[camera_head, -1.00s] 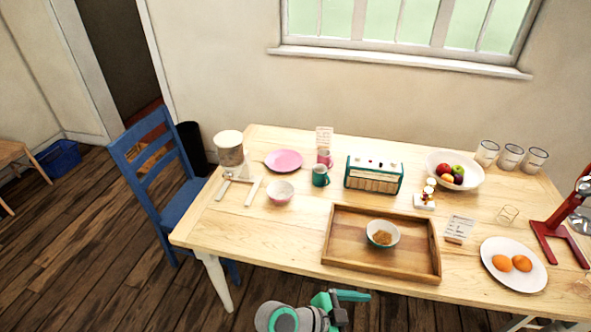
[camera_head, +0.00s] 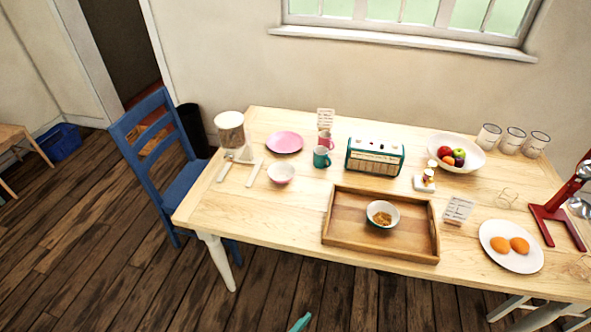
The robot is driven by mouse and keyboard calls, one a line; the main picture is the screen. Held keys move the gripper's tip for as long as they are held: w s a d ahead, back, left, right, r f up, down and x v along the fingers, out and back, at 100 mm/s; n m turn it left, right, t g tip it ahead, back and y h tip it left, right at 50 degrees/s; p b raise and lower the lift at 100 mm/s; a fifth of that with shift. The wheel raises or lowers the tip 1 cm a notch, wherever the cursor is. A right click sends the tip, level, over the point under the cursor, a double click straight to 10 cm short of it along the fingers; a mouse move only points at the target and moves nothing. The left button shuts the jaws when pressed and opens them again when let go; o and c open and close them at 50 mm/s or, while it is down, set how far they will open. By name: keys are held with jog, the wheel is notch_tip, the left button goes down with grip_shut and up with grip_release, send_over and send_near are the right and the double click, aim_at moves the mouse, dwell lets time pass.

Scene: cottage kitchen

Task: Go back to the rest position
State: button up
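Only a small teal piece of my arm or gripper (camera_head: 301,323) shows at the bottom edge, below and apart from the table's front edge. Which part it is, and whether the fingers are open or shut, cannot be seen. The rest of my arm is out of the picture. The wooden table (camera_head: 270,225) stands ahead with its things on it. A wooden tray (camera_head: 345,238) on it holds a bowl (camera_head: 383,214) with brown contents.
A blue chair (camera_head: 185,185) stands at the table's left end. A white plate (camera_head: 511,262) with two orange-brown items and a red stand (camera_head: 545,225) are at the right. A radio (camera_head: 375,158), mugs and a fruit bowl (camera_head: 475,157) stand behind. Floor before the table looks clear.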

jog(key=s+a+n+t+y, duration=0.2)
jog(key=s+a+n+y, duration=0.1)
jog(key=s+a, duration=0.25)
jog(key=s+a+r+n+t+y, duration=0.2)
jog(key=s+a+r+t+y, duration=0.1)
jog(key=s+r, duration=0.8)
jog(key=shift+s+r+t, duration=0.25)
jog(key=shift+s+t, duration=0.15)
jog(key=shift+t, duration=0.2)
